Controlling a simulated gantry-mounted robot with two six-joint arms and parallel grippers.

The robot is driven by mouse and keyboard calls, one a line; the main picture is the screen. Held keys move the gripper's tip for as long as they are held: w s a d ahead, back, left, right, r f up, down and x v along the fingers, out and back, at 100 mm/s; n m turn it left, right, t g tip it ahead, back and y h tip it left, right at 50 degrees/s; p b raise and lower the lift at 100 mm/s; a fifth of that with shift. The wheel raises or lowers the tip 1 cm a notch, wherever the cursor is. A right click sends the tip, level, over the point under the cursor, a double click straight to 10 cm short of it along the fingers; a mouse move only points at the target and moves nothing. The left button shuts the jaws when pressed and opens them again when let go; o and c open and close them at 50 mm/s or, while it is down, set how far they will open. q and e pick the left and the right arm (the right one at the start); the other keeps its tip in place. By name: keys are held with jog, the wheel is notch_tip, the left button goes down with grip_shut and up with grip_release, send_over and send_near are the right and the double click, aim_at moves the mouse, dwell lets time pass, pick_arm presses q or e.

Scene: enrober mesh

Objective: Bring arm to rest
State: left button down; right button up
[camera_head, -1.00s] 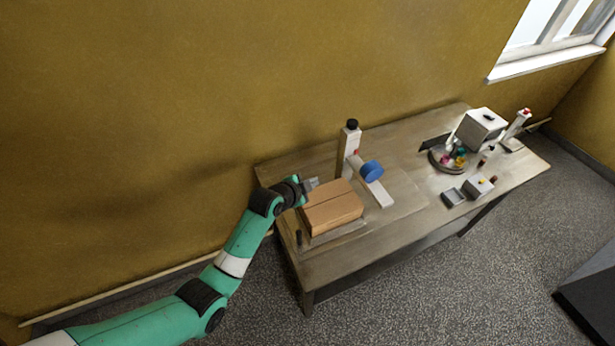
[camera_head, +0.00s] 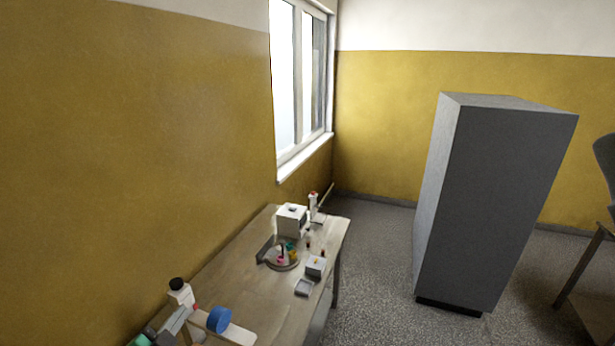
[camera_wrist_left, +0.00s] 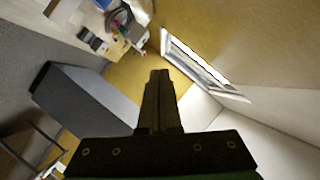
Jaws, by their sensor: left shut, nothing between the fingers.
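My left gripper (camera_head: 177,322) is at the bottom left of the head view, cut off by the lower edge, with a bit of my green arm behind it. It is in front of the white post with a black cap (camera_head: 181,292) at the table's near end. In the left wrist view my left gripper (camera_wrist_left: 160,74) points away with its two dark fingers together and nothing between them. My right gripper is in neither view.
The wooden table (camera_head: 245,292) runs along the yellow wall. A tall grey cabinet (camera_head: 497,200) stands right; floor lies between.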

pick_arm(q)
jog(key=s+d+r+t+h+p, duration=0.1)
jog(key=s+d+r+t, duration=0.3)
jog(key=r, duration=1.1)
jog(key=d+r+t+h+p, duration=0.1)
jog(key=d+r+t, duration=0.35)
jog(key=r, duration=1.05)
jog(key=s+d+r+n+t, duration=0.1)
jog(key=s+r+n, duration=0.3)
jog(key=s+r, duration=0.4)
jog(key=s+d+r+n+t+h+p, duration=0.1)
jog(key=s+d+r+n+t, duration=0.1)
jog(key=s+r, duration=0.6)
jog(key=shift+d+n+t+h, duration=0.3)
jog(key=shift+n+t, duration=0.45)
jog(key=shift+n, duration=0.25)
